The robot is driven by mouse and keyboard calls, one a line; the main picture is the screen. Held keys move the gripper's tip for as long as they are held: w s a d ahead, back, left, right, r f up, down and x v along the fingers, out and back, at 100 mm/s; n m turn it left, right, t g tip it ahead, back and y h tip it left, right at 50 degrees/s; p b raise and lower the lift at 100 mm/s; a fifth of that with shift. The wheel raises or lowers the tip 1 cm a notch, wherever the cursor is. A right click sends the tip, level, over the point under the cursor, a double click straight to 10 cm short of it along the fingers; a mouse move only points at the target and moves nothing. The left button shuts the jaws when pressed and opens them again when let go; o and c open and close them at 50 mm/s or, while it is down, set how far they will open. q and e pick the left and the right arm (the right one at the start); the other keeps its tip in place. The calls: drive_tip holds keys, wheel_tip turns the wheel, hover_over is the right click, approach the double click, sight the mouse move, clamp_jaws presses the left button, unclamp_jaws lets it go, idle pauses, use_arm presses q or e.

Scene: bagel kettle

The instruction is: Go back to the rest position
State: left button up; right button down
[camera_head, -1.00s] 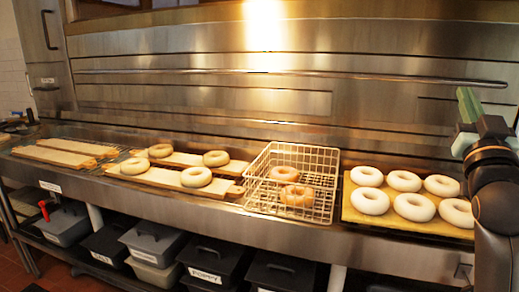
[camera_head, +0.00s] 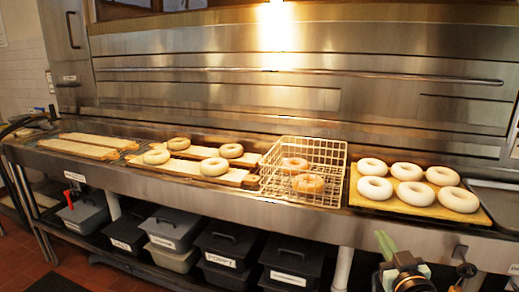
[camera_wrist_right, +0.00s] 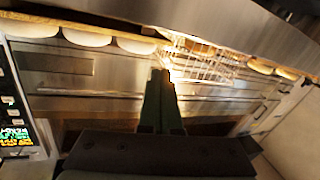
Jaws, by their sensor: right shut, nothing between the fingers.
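My right gripper (camera_head: 383,240) shows at the bottom right of the head view, low in front of the counter's front edge, its green fingers pointing up. In the right wrist view its two fingers (camera_wrist_right: 160,80) are together with nothing between them. My left gripper is not in view. The wire basket (camera_head: 328,160) with two browned bagels (camera_head: 308,183) stands on the counter. To its right a wooden board (camera_head: 398,207) carries several pale bagels (camera_head: 412,194).
The steel counter (camera_head: 300,215) runs across the view. Left of the basket, boards (camera_head: 235,177) hold several bagels, and two boards (camera_head: 98,139) at far left are empty. Lidded dark bins (camera_head: 228,240) stand on the shelf below. A dark tray (camera_head: 500,200) lies at the right edge.

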drive_tip(key=s+a+f+n+g+y, duration=0.1)
drive_tip(key=s+a+f+g, duration=0.15)
drive_tip(key=s+f, duration=0.45)
drive_tip(key=s+a+f+g+y, duration=0.15)
drive_tip(key=a+f, duration=0.25)
drive_tip(key=f, duration=0.7)
drive_tip(key=s+a+f+g+y, duration=0.1)
drive_tip(key=s+a+f+g, duration=0.25)
drive_tip(key=s+f, duration=0.45)
drive_tip(key=s+a+f+g+y, duration=0.15)
drive_tip(key=s+a+f, duration=0.35)
drive_tip(key=s, duration=0.6)
use_arm(q)
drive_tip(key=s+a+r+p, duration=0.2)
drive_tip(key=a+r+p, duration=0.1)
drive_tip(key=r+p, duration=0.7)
drive_tip(key=p, duration=0.4)
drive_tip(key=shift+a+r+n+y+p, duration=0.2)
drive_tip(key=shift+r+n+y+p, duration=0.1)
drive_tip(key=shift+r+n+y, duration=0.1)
use_arm(e)
drive_tip(key=d+r+h, duration=0.1)
drive_tip(key=d+r, duration=0.3)
drive_tip(key=r, duration=0.6)
drive_tip(key=shift+s+d+r+t+h, duration=0.15)
drive_tip(key=shift+s+t+h, duration=0.1)
drive_tip(key=shift+t+h, duration=0.05)
